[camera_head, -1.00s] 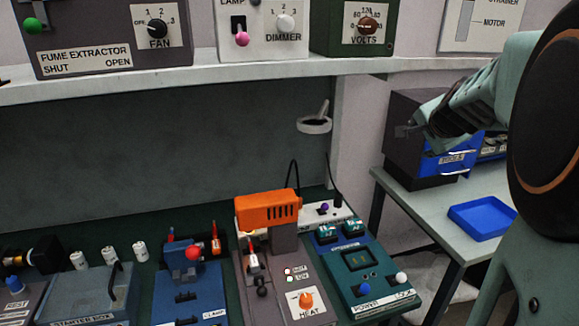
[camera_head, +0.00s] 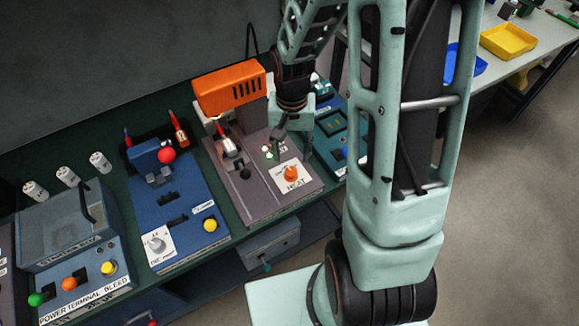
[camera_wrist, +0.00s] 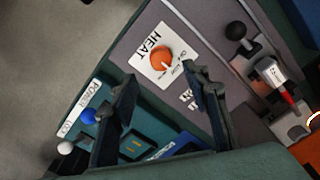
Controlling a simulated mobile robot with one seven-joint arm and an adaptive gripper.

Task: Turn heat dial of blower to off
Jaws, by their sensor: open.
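The blower is a grey unit with an orange top (camera_head: 230,88) on the dark green bench. Its orange heat dial (camera_head: 291,174) sits on a white HEAT plate at the front of the panel. The dial also shows in the wrist view (camera_wrist: 162,57), with a small pale mark on it; I cannot tell which label it points to. My gripper (camera_head: 290,136) is open and empty above the blower panel, just behind the dial in the head view. In the wrist view my gripper (camera_wrist: 161,74) has its fingers spread, with the dial beyond and between the tips. I see no contact.
The teal unit (camera_head: 328,125) with blue and white knobs is close on the right, partly hidden by my arm. A blue clamp unit (camera_head: 178,195) stands left.

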